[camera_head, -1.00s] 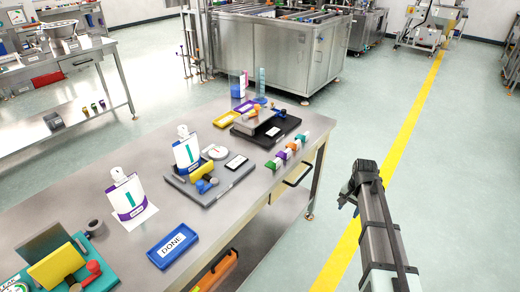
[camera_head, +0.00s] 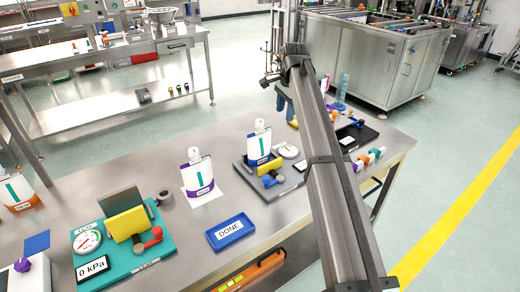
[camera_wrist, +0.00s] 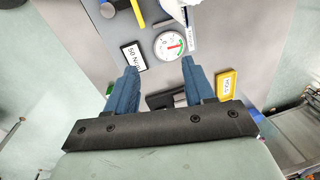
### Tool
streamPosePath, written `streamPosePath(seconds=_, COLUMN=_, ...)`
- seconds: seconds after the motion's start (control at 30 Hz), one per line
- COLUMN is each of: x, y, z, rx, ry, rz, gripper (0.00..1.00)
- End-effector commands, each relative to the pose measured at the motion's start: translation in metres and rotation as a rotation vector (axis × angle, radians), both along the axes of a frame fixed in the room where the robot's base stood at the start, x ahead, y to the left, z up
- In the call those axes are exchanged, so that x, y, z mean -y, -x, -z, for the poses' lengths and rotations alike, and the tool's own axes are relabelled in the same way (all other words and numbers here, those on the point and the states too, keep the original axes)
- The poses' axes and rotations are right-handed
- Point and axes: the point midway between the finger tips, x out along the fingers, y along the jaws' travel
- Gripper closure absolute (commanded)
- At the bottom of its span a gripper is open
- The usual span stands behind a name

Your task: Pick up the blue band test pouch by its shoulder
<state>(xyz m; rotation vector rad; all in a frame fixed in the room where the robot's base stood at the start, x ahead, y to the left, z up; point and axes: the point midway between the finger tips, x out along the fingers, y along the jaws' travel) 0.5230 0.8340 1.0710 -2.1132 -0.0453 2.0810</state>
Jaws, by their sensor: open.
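The blue band test pouch (camera_head: 258,146) stands upright on a grey fixture (camera_head: 283,191), behind a yellow block and a blue knob. It is white with a teal stripe and a capped spout on top. In the wrist view only a white and blue part of it (camera_wrist: 177,8) shows at the top edge. My gripper (camera_head: 282,97) is up and to the right of the pouch in the head view. In the wrist view its two blue fingers (camera_wrist: 159,66) are apart with nothing held between them. The gripper does not touch the pouch.
A round dial (camera_wrist: 169,44) and a "50 N·m" plate (camera_wrist: 132,56) lie near the pouch. A purple band pouch (camera_head: 196,176) stands to its left, with a blue DONE tray (camera_head: 231,232) in front. My arm hides part of the black fixture (camera_head: 358,134).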

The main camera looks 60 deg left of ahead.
Motion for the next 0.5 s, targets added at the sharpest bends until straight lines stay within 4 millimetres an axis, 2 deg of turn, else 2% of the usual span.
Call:
streamPosePath(seconds=0.03, x=-0.015, y=0.011, z=-0.013, rx=-0.002, ry=-0.003, rz=-0.001, gripper=0.47)
streamPosePath(seconds=0.1, x=-0.025, y=0.023, z=-0.022, rx=-0.005, ry=-0.005, rz=0.0, gripper=0.47)
streamPosePath(seconds=0.23, x=-0.033, y=0.034, z=-0.031, rx=-0.007, ry=-0.007, rz=0.003, gripper=0.47)
streamPosePath(seconds=0.37, x=-0.035, y=0.036, z=-0.024, rx=-0.008, ry=-0.006, rz=0.004, gripper=0.47)
streamPosePath(seconds=0.5, x=-0.037, y=0.036, z=-0.007, rx=-0.007, ry=-0.006, rz=0.004, gripper=0.47)
